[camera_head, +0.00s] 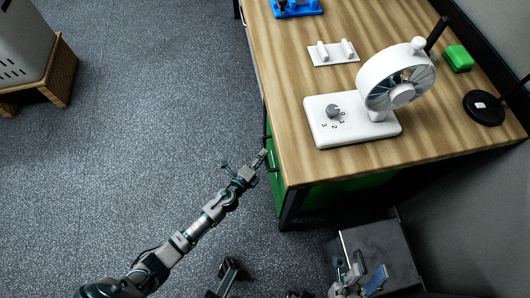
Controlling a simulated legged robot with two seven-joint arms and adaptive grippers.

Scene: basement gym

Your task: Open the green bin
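The green bin (276,185) sits under the wooden table, its narrow front showing at the table's left side with a dark handle (272,161). More green (345,190) shows below the table's near edge; the tabletop hides most of the bin, and I see no gap showing that it is pulled out. My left gripper (246,163) is just left of the handle, with its fingers spread. One fingertip is close to the handle; I cannot tell whether they touch. My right gripper (348,264) is low at the bottom right, away from the bin, and its fingers are too small to read.
The table (285,75) carries a white fan (393,80), a white holder (333,53), a green object (458,58) and a black round base (484,108). A dark box (375,243) stands near my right gripper. The grey floor (160,110) left of the table is clear.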

